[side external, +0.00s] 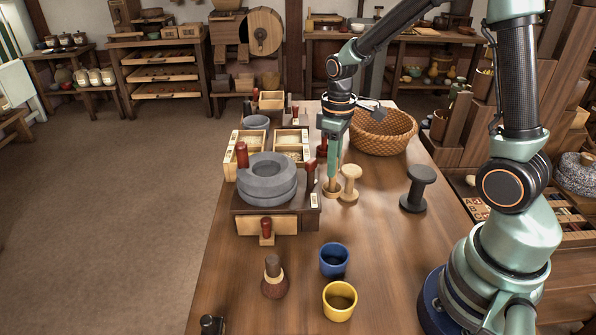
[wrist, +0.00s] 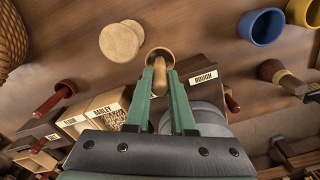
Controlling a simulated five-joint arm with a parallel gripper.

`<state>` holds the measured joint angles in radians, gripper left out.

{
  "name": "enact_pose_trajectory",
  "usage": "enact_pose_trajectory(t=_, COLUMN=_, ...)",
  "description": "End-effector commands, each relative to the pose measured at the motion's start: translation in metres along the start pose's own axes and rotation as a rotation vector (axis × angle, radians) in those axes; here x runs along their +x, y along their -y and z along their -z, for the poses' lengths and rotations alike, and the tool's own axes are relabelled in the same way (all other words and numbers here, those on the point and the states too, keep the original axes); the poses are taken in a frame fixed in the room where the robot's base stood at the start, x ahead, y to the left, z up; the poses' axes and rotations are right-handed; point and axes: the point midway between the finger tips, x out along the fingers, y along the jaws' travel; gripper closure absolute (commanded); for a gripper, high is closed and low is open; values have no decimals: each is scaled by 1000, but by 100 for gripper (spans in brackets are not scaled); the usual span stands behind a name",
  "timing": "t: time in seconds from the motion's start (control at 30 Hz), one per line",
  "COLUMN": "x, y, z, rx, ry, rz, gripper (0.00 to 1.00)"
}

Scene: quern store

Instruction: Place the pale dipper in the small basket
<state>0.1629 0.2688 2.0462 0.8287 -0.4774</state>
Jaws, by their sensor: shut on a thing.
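The pale dipper (side external: 332,190), a light wooden cup with a handle, is held upright below my gripper (side external: 334,168), just right of the quern. In the wrist view the dipper's cup (wrist: 159,54) shows beyond the fingertips, and its handle runs between the fingers of my gripper (wrist: 160,72). My gripper is shut on it. I cannot tell whether the dipper touches the table. The woven basket (side external: 392,142) stands behind and to the right, partly covered by my arm at its left; its edge (wrist: 10,40) shows in the wrist view.
A pale spool (side external: 350,180) stands close beside the dipper, and a dark spool (side external: 417,188) farther right. The grey quern (side external: 266,185) and grain boxes (side external: 291,142) are left. Blue (side external: 334,260) and yellow (side external: 340,300) cups stand in front. Table between spools and basket is clear.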

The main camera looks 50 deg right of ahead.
Motion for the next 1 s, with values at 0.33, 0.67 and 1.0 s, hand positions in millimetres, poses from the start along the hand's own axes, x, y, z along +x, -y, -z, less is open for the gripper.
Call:
enact_pose_trajectory(t=0.33, x=38, y=0, z=-1, rx=0, ry=2, rz=1, gripper=100)
enact_pose_trajectory(t=0.67, x=41, y=0, z=0, rx=0, ry=0, rz=0, gripper=100)
enact_pose_trajectory(t=1.0, x=43, y=0, z=0, rx=0, ry=0, rz=0, gripper=48)
